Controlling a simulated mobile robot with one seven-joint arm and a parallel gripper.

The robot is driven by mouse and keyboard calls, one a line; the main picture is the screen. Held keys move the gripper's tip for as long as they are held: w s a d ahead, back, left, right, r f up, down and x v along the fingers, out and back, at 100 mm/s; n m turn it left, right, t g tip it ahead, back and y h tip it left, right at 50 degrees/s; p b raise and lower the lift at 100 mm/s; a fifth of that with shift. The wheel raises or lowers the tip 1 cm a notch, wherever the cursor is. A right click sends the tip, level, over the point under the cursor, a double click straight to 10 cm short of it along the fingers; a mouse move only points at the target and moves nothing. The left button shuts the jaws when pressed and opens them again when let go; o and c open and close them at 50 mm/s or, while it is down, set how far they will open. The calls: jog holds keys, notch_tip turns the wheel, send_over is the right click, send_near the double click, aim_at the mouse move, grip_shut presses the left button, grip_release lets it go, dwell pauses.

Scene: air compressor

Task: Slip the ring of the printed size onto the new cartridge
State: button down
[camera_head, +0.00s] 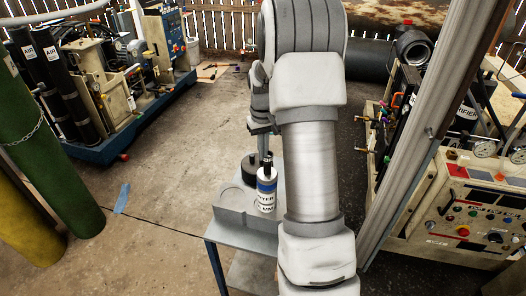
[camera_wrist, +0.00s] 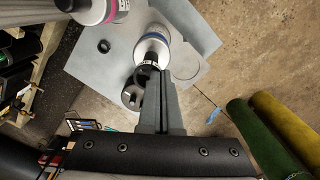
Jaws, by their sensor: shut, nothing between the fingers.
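A white cartridge with a blue band and printed lettering (camera_head: 266,192) stands on the small grey table (camera_head: 262,236); the lettering is too small to read fully. It also shows in the wrist view (camera_wrist: 153,46), with a dark top end. My gripper (camera_head: 266,153) is just above that top; in the wrist view its fingers (camera_wrist: 162,76) are together and empty, close to or touching the top. A loose black ring (camera_wrist: 104,46) lies on the table. A second cartridge with a magenta band (camera_wrist: 97,10) is at the top left of the wrist view. My arm hides part of the table.
A grey block with a round recess (camera_head: 232,200) sits beside the blue-banded cartridge. A dark round piece (camera_head: 249,170) stands behind it. Green (camera_head: 50,150) and yellow cylinders stand left; a control panel (camera_head: 480,212) stands right.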

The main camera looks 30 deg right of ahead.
jog(key=shift+f+b, duration=0.6)
jog(key=shift+f, duration=0.3)
jog(key=c, duration=1.6)
grip_release()
jog(key=c, duration=1.1)
grip_release()
jog(key=shift+o, duration=0.3)
jog(key=shift+s+f, duration=0.1)
notch_tip(320, 180, up, 18)
jog(key=shift+a, duration=0.1)
